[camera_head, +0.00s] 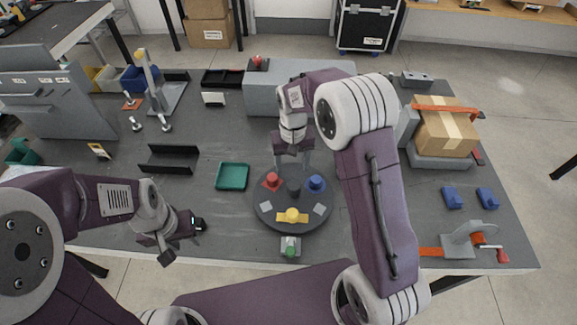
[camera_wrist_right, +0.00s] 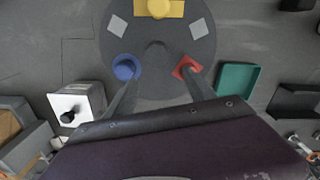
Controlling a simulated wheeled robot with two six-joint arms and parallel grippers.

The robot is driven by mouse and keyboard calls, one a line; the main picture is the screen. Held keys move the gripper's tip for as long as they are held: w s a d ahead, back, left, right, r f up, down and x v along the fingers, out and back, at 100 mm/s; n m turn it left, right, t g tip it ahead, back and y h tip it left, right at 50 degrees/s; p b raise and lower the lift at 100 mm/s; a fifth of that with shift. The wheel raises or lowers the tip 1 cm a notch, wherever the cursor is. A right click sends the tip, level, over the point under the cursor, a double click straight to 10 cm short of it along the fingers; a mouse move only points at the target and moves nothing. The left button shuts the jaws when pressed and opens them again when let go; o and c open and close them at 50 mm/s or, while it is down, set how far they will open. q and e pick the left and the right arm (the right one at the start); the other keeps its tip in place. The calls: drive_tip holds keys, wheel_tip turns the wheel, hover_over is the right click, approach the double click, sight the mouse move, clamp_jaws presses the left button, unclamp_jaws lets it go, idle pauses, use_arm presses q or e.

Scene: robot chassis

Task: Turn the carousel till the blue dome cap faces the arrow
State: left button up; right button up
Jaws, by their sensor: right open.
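The round dark carousel (camera_head: 263,212) stands on the table. Its blue dome cap (camera_head: 316,183) is at the back right, a red cap (camera_head: 272,181) at the back left, and a yellow dome (camera_head: 292,215) on a yellow plate at the front. A small block with a green dome (camera_head: 290,251) stands at the carousel's front; I cannot make out an arrow. My right gripper (camera_head: 292,168) is open over the carousel's back edge. In the right wrist view its fingers end close by the blue cap (camera_wrist_right: 125,67) and red cap (camera_wrist_right: 186,67); contact is unclear. My left gripper (camera_head: 182,240) is away at the left.
A green tray (camera_head: 232,177) lies left of the carousel. A grey box with a red button (camera_head: 257,62) stands behind it. A cardboard box (camera_head: 446,128), blue blocks (camera_head: 453,197) and a red-handled clamp (camera_head: 468,240) are at the right. The table between tray and left gripper is clear.

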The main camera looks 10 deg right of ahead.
sight(294, 184)
drive_tip(key=s, duration=0.3)
drive_tip(key=shift+s+f, duration=0.1)
drive_tip(key=shift+f, duration=0.05)
drive_tip(key=shift+s+f, duration=0.3)
drive_tip(key=shift+f, duration=0.55)
drive_tip(key=f, duration=0.1)
drive_tip(key=w+f, duration=0.1)
drive_tip(key=f, duration=0.3)
drive_tip(key=shift+w+f, duration=0.25)
drive_tip(key=shift+w, duration=0.15)
drive_tip(key=shift+f, duration=0.25)
drive_tip(key=shift+s, duration=0.35)
drive_tip(key=shift+w+f, duration=0.1)
drive_tip(key=shift+w, duration=0.1)
drive_tip(key=c, duration=0.8)
use_arm(q)
drive_tip(key=shift+s+r, duration=0.2)
drive_tip(key=shift+s, duration=0.4)
drive_tip(key=shift+s+r, duration=0.15)
drive_tip(key=shift+s, duration=0.4)
use_arm(e)
clamp_jaws()
